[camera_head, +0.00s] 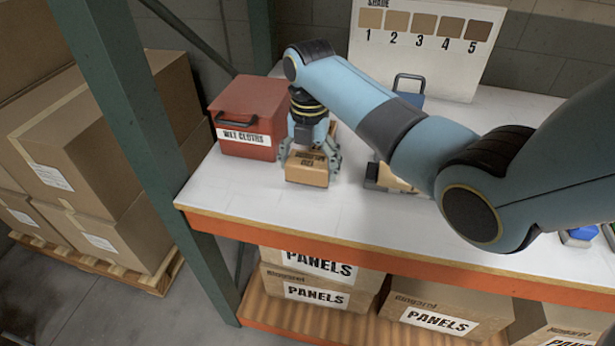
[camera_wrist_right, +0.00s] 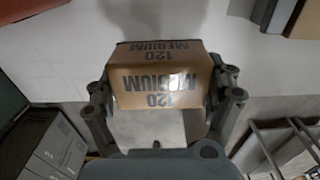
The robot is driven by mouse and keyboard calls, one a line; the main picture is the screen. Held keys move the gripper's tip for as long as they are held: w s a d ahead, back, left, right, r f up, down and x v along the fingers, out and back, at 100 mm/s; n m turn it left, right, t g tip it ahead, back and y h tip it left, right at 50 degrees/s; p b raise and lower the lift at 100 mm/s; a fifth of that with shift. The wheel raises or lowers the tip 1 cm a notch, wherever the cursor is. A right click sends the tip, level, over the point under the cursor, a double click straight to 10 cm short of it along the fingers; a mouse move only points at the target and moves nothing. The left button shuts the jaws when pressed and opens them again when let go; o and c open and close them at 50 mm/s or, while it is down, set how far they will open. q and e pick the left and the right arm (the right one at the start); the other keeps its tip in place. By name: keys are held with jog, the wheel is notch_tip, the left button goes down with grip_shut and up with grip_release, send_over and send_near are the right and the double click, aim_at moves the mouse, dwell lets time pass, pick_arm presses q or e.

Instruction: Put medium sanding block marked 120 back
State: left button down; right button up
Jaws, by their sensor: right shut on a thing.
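The medium sanding block (camera_head: 307,169) is a tan block held by my right gripper (camera_head: 311,162) over the white shelf top, in front of the red box. In the right wrist view the block (camera_wrist_right: 160,80) reads "120 MEDIUM" and sits between the two fingers of the right gripper (camera_wrist_right: 163,98). The gripper is shut on it. I cannot tell whether the block touches the shelf. A dark holder (camera_head: 373,181) with a tan block in it stands to the right, partly hidden by my right arm. My left gripper is not in view.
A red box (camera_head: 245,152) labelled "WET CLOTHS" stands at the left of the white shelf top (camera_head: 240,197). A shade card (camera_head: 440,60) numbered 1 to 5 stands at the back. A blue thing with a handle (camera_head: 408,90) is partly behind my arm. A green post (camera_head: 140,130) rises at the left front.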

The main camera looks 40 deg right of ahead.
aim_at(307, 179)
jog(key=shift+w+f, duration=0.15)
jog(key=shift+f, duration=0.05)
notch_tip(307, 179, down, 3)
jog(key=shift+a+f, duration=0.1)
jog(key=shift+f, duration=0.3)
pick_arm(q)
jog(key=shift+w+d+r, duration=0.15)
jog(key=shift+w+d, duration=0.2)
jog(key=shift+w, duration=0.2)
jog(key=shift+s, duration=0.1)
pick_arm(e)
jog(key=o, duration=0.9)
jog(key=shift+f, duration=0.1)
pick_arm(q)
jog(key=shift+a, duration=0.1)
pick_arm(e)
jog(key=shift+o, duration=0.2)
